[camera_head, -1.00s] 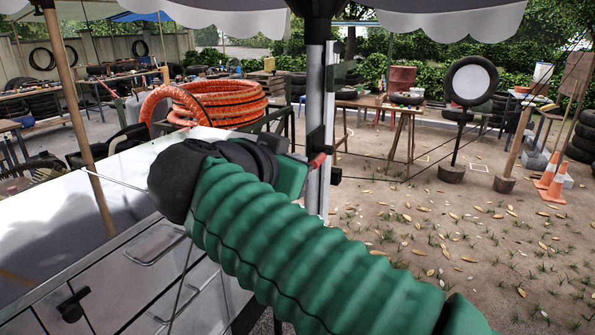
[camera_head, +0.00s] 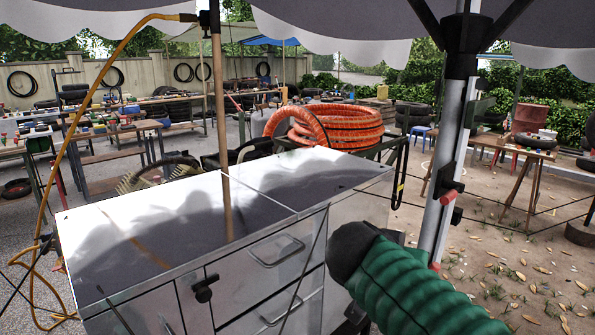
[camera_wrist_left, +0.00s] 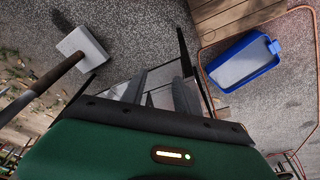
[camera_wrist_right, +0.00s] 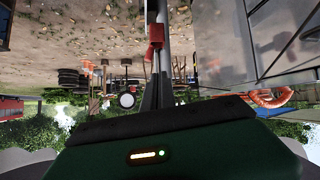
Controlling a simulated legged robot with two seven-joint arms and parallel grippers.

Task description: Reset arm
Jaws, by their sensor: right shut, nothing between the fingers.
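My right arm in its green ribbed sleeve (camera_head: 415,290) reaches in from the lower right of the head view, its dark rounded end beside the metal cabinet's right side. No gripper fingers show in the head view. In the right wrist view my right gripper (camera_wrist_right: 159,82) is shut and empty, its fingers together in front of the canopy pole. My left arm is out of the head view.
A shiny metal cabinet (camera_head: 175,225) with drawers stands close in front. An orange hose coil (camera_head: 335,125) lies behind it. The canopy pole (camera_head: 452,150) stands right of it. A blue tray (camera_wrist_left: 243,60) lies on the ground in the left wrist view.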

